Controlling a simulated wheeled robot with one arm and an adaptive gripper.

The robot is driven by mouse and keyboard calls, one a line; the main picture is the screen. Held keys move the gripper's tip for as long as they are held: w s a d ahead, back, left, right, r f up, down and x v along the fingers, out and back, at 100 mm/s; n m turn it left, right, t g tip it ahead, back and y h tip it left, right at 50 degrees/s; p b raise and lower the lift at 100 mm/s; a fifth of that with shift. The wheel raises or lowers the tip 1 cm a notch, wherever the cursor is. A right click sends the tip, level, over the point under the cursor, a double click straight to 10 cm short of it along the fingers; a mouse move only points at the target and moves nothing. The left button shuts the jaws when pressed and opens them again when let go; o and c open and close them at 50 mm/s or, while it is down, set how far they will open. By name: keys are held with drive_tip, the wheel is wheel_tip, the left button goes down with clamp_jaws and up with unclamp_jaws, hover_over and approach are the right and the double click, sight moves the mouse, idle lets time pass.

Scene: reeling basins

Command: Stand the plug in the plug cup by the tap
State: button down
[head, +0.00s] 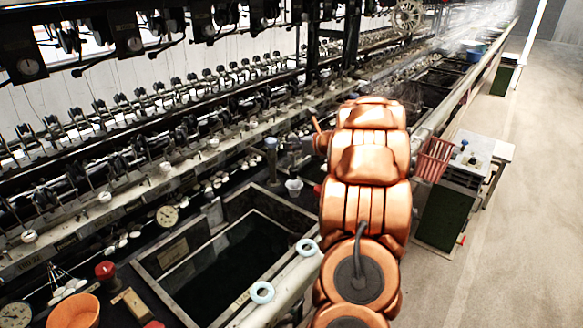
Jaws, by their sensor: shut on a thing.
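A small white cup (293,187) stands on the ledge at the far corner of the near basin and looks like the plug cup. An upright fitting with a pale blue top (271,158) stands just left of it. A grey and copper fitting (308,145) with a thin orange lever shows behind the cup, partly covered by my arm; I cannot tell which fitting is the tap. My copper-coloured arm reaches forward through the middle of the view and hides its own end. My gripper and the plug are not visible.
The near basin (158,268) is dark inside. Two pale blue rings (262,292) (306,247) lie on its front edge. An orange bowl (75,311) is at lower left. A red basket (434,158) and a small table (473,146) stand right of my arm.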

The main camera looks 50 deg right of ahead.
sight(295, 169)
drive_tip(key=shift+s+d+f, duration=0.1)
drive_tip(key=shift+f, duration=0.65)
drive_tip(key=shift+f+p, duration=0.55)
drive_tip(key=shift+f, duration=1.6)
drive_tip(key=c, duration=0.8)
unclamp_jaws()
drive_tip(key=shift+c, duration=0.2)
drive_tip(key=b+v, duration=0.4)
drive_tip(key=v, duration=0.8)
